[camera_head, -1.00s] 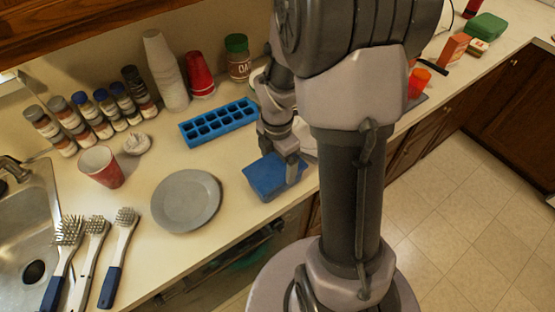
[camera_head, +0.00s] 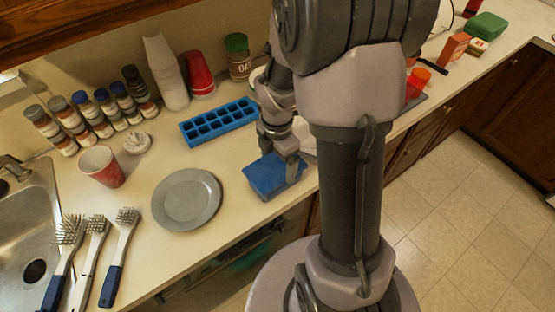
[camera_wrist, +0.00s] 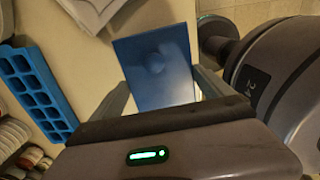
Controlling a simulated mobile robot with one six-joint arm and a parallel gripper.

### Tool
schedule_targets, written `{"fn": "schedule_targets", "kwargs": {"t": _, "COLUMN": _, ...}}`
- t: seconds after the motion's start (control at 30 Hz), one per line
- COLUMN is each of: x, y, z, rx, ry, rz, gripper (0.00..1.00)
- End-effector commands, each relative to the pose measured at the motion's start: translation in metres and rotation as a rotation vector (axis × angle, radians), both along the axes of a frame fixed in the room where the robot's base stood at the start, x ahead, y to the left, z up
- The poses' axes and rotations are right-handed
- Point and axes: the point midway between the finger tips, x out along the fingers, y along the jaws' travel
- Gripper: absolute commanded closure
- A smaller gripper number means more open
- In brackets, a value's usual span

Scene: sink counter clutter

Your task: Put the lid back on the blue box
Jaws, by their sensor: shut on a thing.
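The blue box (camera_head: 270,188) stands on the counter near its front edge, right of the grey plate. A flat blue lid (camera_head: 266,172) covers its top in the head view; I cannot tell whether it is fully seated. My gripper (camera_head: 281,167) is right over the box, pointing down, with one finger along its right side. In the wrist view the blue lid (camera_wrist: 155,62) fills the space between the two fingers of my gripper (camera_wrist: 163,92), which is shut on it. The box walls under the lid are hidden there.
A blue ice cube tray (camera_head: 218,122) lies behind the box. The grey plate (camera_head: 187,199) is to the left, with a red cup (camera_head: 101,167) and several brushes (camera_head: 120,255) beyond. Stacked cups (camera_head: 166,72), spice jars and an oats jar (camera_head: 237,58) line the back wall.

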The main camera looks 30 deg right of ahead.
Motion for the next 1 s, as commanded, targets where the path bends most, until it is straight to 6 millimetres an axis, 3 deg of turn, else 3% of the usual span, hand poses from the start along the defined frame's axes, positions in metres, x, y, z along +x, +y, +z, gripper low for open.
{"fn": "schedule_targets", "kwargs": {"t": 0.9, "x": 0.0001, "y": 0.0000, "z": -0.0021, "rx": 0.000, "ry": 0.000, "rz": 0.000, "gripper": 0.48}}
{"fn": "schedule_targets", "kwargs": {"t": 0.93, "x": 0.0001, "y": 0.0000, "z": -0.0021, "rx": 0.000, "ry": 0.000, "rz": 0.000, "gripper": 0.04}}
{"fn": "schedule_targets", "kwargs": {"t": 1.0, "x": 0.0001, "y": 0.0000, "z": -0.0021, "rx": 0.000, "ry": 0.000, "rz": 0.000, "gripper": 0.00}}
